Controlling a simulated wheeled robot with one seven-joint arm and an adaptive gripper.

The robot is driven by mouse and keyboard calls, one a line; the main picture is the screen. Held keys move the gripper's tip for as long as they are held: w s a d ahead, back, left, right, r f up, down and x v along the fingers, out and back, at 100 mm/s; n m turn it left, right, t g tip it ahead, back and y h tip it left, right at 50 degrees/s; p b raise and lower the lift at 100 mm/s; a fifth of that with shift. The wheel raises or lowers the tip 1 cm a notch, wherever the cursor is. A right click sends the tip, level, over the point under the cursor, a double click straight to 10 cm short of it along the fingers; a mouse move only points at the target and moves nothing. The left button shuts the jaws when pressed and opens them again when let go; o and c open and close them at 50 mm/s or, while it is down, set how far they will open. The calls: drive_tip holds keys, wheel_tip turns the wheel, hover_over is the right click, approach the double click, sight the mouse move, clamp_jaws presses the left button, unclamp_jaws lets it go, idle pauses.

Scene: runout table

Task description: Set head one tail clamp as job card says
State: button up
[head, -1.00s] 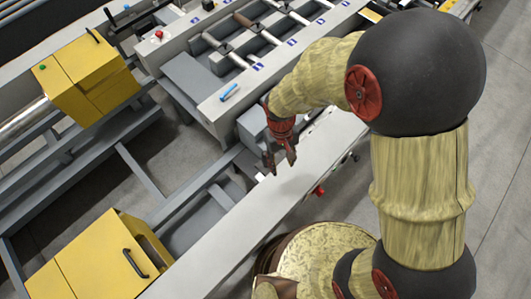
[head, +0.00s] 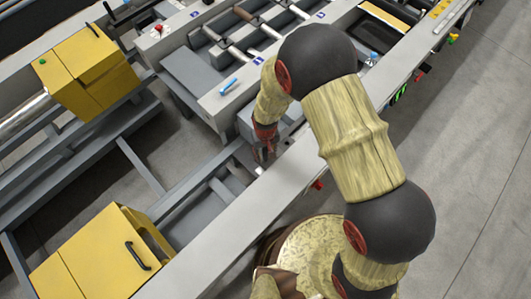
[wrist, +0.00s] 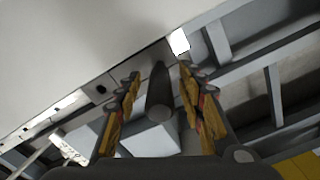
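My gripper (head: 264,152) is at the inner side of the long pale rail (head: 235,235), beside a grey block of the runout table. In the wrist view my gripper (wrist: 160,100) has its two yellow-and-dark fingers spread apart. A dark rounded bar (wrist: 160,92) shows between the fingers, with a gap on each side; I cannot tell whether it is the clamp's handle. A small white square (wrist: 179,42) lies just beyond the fingertips. No job card can be made out, and I cannot tell which part is head one's tail clamp.
Yellow boxes with black handles stand at upper left (head: 85,75) and lower left (head: 100,255). A blue handle-like piece (head: 228,86) lies on the grey frame. Rollers (head: 230,45) are behind it. A red knob (head: 318,184) sticks out from the rail. Floor at right is clear.

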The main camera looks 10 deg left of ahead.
drive_tip(key=shift+f, duration=0.45)
clamp_jaws()
idle(0.3)
idle(0.4)
